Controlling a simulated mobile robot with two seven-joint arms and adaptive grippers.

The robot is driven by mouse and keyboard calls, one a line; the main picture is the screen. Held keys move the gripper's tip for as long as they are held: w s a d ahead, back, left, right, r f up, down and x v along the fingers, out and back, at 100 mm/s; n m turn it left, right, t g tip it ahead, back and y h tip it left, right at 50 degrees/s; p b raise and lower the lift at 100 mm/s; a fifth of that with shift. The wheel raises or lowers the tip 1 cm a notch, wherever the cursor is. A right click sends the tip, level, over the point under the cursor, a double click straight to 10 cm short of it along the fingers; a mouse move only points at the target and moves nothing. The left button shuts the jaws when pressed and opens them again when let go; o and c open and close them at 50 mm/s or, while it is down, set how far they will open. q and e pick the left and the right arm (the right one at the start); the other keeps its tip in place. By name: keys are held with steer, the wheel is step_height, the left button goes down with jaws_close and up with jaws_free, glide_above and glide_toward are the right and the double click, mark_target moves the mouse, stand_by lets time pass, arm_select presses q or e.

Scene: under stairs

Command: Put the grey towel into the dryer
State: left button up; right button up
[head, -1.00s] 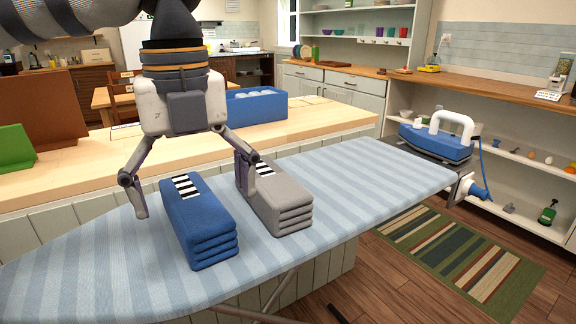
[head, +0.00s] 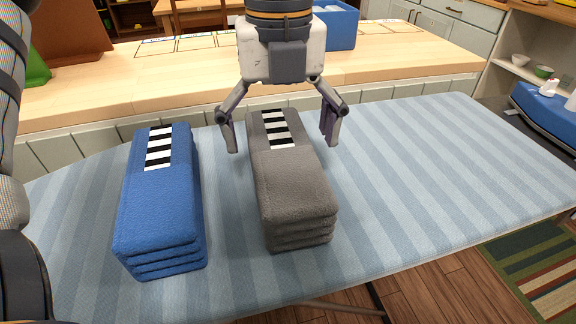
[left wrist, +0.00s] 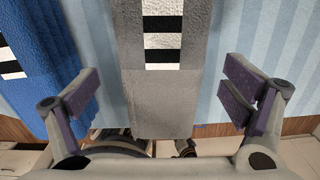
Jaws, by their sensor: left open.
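The grey towel (head: 292,185) lies folded in a stack on the ironing board, with a black-and-white striped patch at its far end. It also shows in the left wrist view (left wrist: 160,95), between the fingers. My left gripper (head: 281,146) is open and empty, with one finger on each side of the towel's far part. In the left wrist view, both fingers stand apart from the towel's sides. My right gripper is not in view. No dryer shows in these frames.
A folded blue towel (head: 162,205) lies close on the left, also on the striped ironing board (head: 420,170). A blue iron (head: 550,115) stands at the far right. A wooden counter (head: 110,90) with a blue bin (head: 336,27) runs behind. The board right of the grey towel is clear.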

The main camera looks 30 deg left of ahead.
mark_target(283, 148)
arm_select(q)
step_height(283, 148, down, 4)
steer(key=shift+w+f+b, duration=0.1)
steer(key=shift+f+b, duration=0.15)
steer(key=shift+b, duration=0.3)
steer(key=shift+r, duration=0.2)
steer(key=shift+c, duration=0.5)
steer(key=c, duration=1.3)
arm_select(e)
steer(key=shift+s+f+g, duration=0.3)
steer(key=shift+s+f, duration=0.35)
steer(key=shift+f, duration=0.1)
arm_select(q)
steer(key=shift+r, duration=0.1)
